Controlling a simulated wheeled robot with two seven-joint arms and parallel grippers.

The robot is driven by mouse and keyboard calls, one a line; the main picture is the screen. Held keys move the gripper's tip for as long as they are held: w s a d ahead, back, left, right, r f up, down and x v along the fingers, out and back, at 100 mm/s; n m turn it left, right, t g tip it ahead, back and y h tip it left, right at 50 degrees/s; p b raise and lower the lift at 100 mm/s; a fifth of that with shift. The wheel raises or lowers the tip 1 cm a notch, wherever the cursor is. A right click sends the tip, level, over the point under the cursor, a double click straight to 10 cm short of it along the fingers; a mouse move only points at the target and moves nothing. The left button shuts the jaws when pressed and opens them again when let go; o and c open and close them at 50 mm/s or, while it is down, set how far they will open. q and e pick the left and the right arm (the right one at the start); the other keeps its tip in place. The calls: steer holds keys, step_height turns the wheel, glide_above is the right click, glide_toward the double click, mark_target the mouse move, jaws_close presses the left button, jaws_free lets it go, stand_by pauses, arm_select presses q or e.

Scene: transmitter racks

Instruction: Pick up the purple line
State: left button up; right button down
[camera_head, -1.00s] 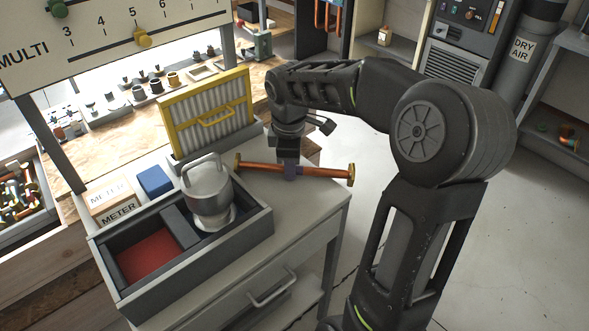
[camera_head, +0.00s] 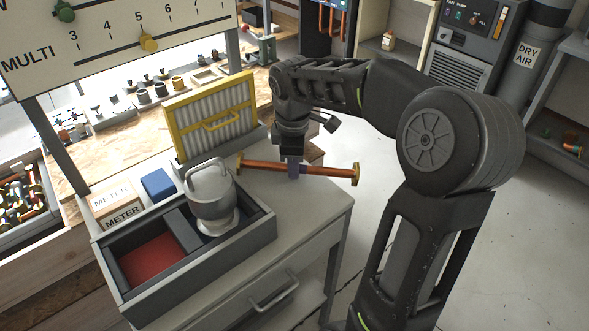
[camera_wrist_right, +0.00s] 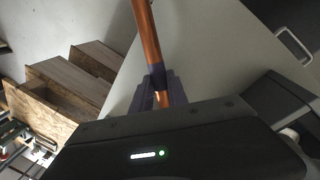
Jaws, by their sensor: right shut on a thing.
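The line is a copper-coloured rod (camera_head: 325,171) with brass-coloured flanged ends and a purple part at its middle. My right gripper (camera_head: 294,170) points down and is shut around that middle part. The rod lies crosswise, close above the grey cart top (camera_head: 318,205); a small gap is hard to judge. The wrist view shows the copper rod (camera_wrist_right: 149,45) running up from between the dark purplish fingers (camera_wrist_right: 157,88). The fingers hide part of the rod's middle. My left gripper is not in view.
On the cart, an open tray (camera_head: 262,232) holds a grey metal canister (camera_head: 212,200). A yellow-framed filter (camera_head: 210,118) stands behind it. A blue block (camera_head: 157,184) and METER boxes (camera_head: 120,207) are at left. Clear floor (camera_head: 500,260) lies to the right.

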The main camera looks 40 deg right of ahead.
step_height(320, 180, up, 8)
steer(key=shift+r+p, duration=0.1)
steer(key=shift+p, duration=0.35)
stand_by(0.7)
